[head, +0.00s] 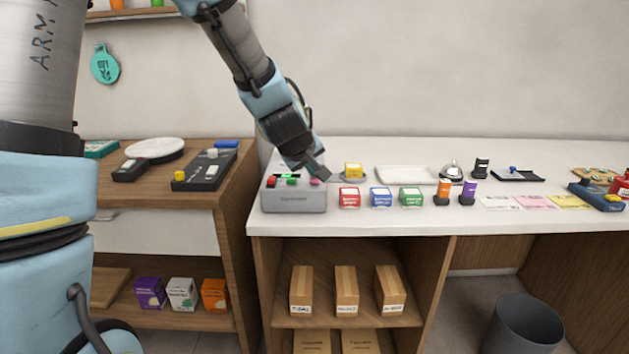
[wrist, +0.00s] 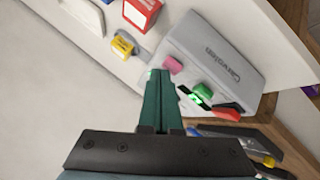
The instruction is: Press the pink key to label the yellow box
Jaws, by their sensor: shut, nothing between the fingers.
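The grey label machine (head: 294,199) stands at the left end of the white counter, with a red key (head: 271,182), a green key (head: 291,181) and a pink key (head: 314,182) on top. The pink key (wrist: 174,65) also shows in the wrist view. My gripper (head: 319,176) is shut and empty, its tips close to the pink key; I cannot tell whether they touch. In the wrist view the shut fingers (wrist: 158,76) point just beside that key. The yellow box (head: 353,170) sits on a small grey plate at the machine's right.
A red box (head: 349,197), a blue box (head: 381,197) and a green box (head: 411,197) stand in front of the yellow box. A white tray (head: 406,174) and bell (head: 452,170) are farther right.

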